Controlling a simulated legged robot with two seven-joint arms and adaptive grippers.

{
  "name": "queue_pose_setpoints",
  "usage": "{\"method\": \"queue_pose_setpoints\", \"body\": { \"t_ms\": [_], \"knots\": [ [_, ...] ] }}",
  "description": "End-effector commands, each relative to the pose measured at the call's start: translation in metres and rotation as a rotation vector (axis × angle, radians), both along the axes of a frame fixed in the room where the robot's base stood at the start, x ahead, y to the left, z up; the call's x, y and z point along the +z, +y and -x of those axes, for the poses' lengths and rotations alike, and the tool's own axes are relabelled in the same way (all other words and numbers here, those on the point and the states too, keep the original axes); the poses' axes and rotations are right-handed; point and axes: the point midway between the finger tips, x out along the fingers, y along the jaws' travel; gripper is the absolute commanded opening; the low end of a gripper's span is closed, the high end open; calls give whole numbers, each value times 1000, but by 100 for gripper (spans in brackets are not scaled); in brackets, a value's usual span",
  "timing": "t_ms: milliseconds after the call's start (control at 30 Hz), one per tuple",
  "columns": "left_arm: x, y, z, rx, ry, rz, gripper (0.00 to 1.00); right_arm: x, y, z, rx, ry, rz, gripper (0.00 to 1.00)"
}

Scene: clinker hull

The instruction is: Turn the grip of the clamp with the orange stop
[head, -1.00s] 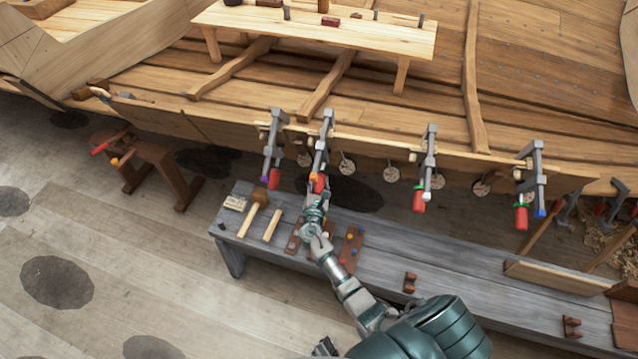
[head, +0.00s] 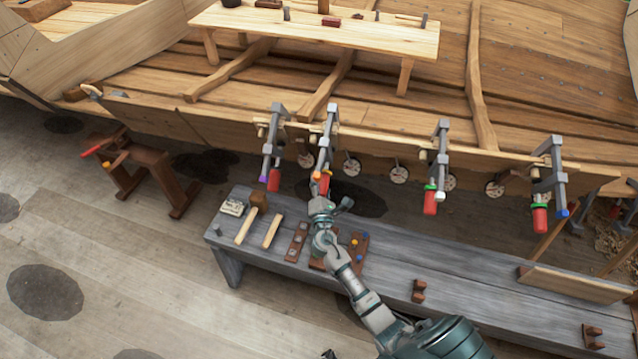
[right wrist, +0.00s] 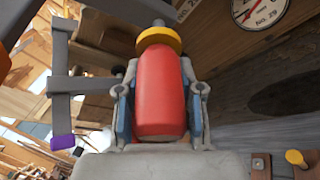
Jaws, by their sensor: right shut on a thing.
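The clamp with the orange stop (head: 317,175) hangs on the plank edge, second from the left in the head view. Its red grip (head: 326,180) is mostly hidden by my right gripper (head: 322,199). In the right wrist view the red grip (right wrist: 161,95) with a yellow collar (right wrist: 160,40) stands between the two fingers of my right gripper (right wrist: 160,110), which are shut on its sides. An orange shape (right wrist: 12,22) at the left edge there is cut off. My left gripper is not in view.
A purple-stopped clamp (head: 267,150) hangs close on the left. A white-stopped clamp (head: 440,165) and a blue-stopped clamp (head: 555,175) hang to the right. Round gauges (head: 352,167) line the plank.

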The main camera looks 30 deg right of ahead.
Motion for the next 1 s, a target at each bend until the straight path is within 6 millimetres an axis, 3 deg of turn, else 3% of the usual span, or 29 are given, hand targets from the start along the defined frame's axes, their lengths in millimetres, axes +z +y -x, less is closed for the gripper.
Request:
{"method": "queue_pose_setpoints", "body": {
  "t_ms": [433,467,567,867,1000],
  "knots": [
    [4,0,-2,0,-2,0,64,-3,-1,1,1,-1,-10,2],
    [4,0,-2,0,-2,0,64,-3,-1,1,1,-1,-10,39],
    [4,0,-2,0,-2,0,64,-3,-1,1,1,-2,-9,64],
    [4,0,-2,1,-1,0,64,-2,0,1,3,-4,-8,64],
    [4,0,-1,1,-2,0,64,-4,6,11,4,-3,-8,64]
  ]
}}
